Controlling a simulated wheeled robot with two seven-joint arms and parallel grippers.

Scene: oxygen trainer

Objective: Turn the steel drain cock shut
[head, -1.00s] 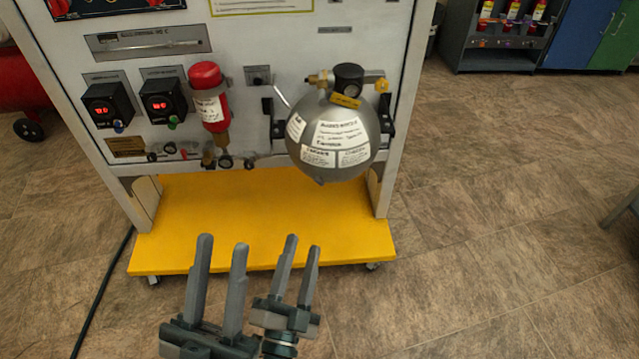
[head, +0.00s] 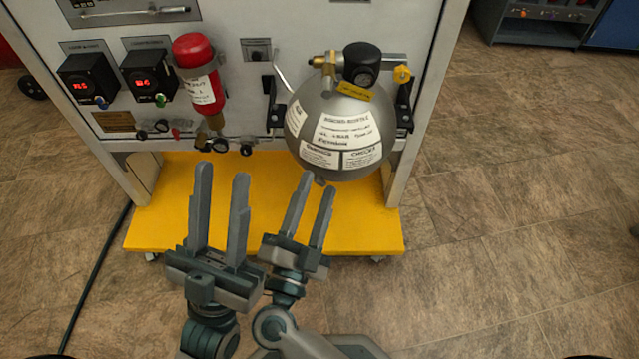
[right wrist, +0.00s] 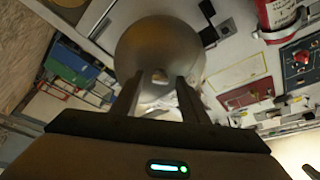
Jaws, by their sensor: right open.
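A grey steel sphere (head: 336,125) with white labels hangs on the panel's right side. A small fitting (head: 320,181) shows at its underside, and a small knob-like part (right wrist: 160,76) shows there in the right wrist view; I take it for the drain cock but cannot tell its handle position. My right gripper (head: 317,182) is open below the sphere, its fingertips near that fitting. In the right wrist view the fingers (right wrist: 158,88) stand apart on either side of the fitting; contact cannot be told. My left gripper (head: 221,172) is open and empty, below the red cylinder.
A red cylinder (head: 200,80) hangs left of the sphere, with small valves (head: 245,149) below it. Two black boxes with red displays (head: 150,80) sit further left. The yellow base shelf (head: 365,225) lies under the panel. The floor (head: 500,210) at right is clear.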

